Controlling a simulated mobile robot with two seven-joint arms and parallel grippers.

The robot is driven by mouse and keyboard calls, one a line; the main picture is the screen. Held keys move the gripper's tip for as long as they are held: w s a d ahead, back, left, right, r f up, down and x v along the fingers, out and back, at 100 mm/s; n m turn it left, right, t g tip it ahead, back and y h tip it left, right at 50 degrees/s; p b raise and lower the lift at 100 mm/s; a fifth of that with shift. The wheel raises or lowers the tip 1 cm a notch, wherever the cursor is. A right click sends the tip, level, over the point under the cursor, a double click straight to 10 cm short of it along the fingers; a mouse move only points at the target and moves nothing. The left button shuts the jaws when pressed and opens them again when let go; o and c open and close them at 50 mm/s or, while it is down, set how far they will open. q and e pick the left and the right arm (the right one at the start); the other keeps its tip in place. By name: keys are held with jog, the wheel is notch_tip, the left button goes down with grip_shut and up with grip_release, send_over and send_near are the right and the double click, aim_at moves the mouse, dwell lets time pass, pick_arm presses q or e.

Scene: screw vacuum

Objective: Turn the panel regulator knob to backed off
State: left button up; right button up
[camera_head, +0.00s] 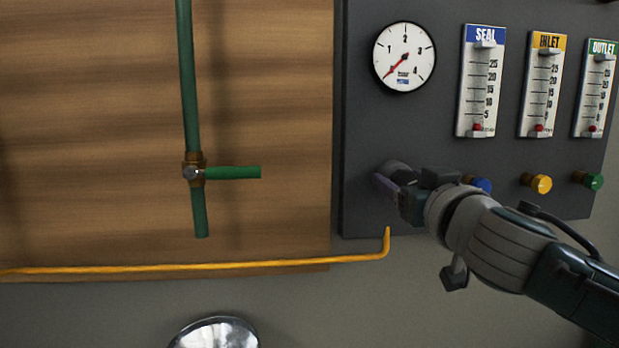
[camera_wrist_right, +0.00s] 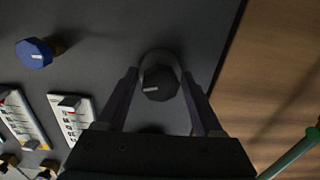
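The dark round regulator knob (camera_wrist_right: 159,82) is on the grey panel (camera_head: 365,135). It has a short white mark on its face, seen in the right wrist view. In the head view the knob (camera_head: 394,168) is mostly hidden by my right gripper (camera_head: 390,187). In the right wrist view, my right gripper (camera_wrist_right: 159,77) is open, with one finger on each side of the knob and small gaps showing. The round gauge (camera_head: 404,57) above has its red needle pointing to the lower left, near the low end. My left gripper is not in view.
Blue (camera_head: 481,185), yellow (camera_head: 541,183) and green (camera_head: 593,181) knobs sit to the right, below the SEAL, INLET and OUTLET flowmeters. A green pipe with a valve (camera_head: 193,172) is at left.

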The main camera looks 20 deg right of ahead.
grip_shut()
dwell(0.3)
